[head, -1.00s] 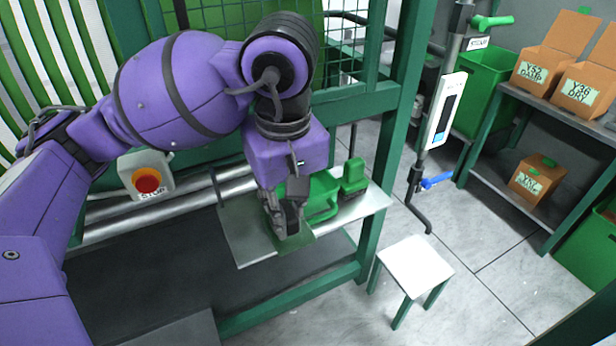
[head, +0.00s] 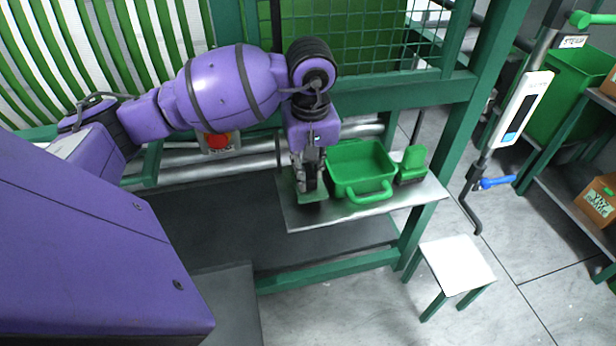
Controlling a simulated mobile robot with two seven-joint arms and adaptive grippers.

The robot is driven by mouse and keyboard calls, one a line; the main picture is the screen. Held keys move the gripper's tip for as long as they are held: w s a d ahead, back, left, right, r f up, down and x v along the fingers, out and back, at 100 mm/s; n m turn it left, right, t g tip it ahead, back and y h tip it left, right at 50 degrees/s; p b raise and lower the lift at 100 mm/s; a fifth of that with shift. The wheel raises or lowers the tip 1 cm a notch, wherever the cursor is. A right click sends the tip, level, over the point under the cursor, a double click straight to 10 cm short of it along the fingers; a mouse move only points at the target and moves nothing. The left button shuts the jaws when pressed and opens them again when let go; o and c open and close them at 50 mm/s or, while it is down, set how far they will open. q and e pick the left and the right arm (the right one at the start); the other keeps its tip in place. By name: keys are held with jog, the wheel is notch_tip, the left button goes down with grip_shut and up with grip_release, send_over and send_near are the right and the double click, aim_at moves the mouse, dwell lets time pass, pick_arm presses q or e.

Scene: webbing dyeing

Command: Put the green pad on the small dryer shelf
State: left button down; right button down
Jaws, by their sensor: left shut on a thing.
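The small dryer shelf (head: 375,207) is a bare metal plate fixed to the green frame, right of centre. My left gripper (head: 309,192) points down over the shelf's left part and is shut on the green pad (head: 313,208). The pad is flat and dark green, and the fingers hide much of it. It is at or very close to the shelf surface; I cannot tell whether it touches. My right gripper is not in view.
A green handled tray (head: 362,163) and a small green block-like item (head: 412,163) stand on the shelf, right of the gripper. A red stop button (head: 217,141) is behind left. A white stool (head: 457,265) stands lower right. The shelf's front right strip is clear.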

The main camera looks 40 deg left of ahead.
aim_at(308, 172)
pick_arm(q)
jog(key=shift+w+a+f, duration=0.1)
jog(key=shift+a+f, duration=0.05)
jog(key=shift+f, duration=1.55)
jog(key=shift+f, duration=0.2)
jog(key=c, duration=1.5)
grip_release()
jog(key=shift+c, duration=0.2)
jog(key=r, duration=0.8)
jog(key=s+r, duration=0.1)
jog(key=r, duration=0.3)
jog(key=shift+d+r, duration=0.2)
jog(key=shift+d, duration=0.2)
jog(key=shift+d+f, duration=0.1)
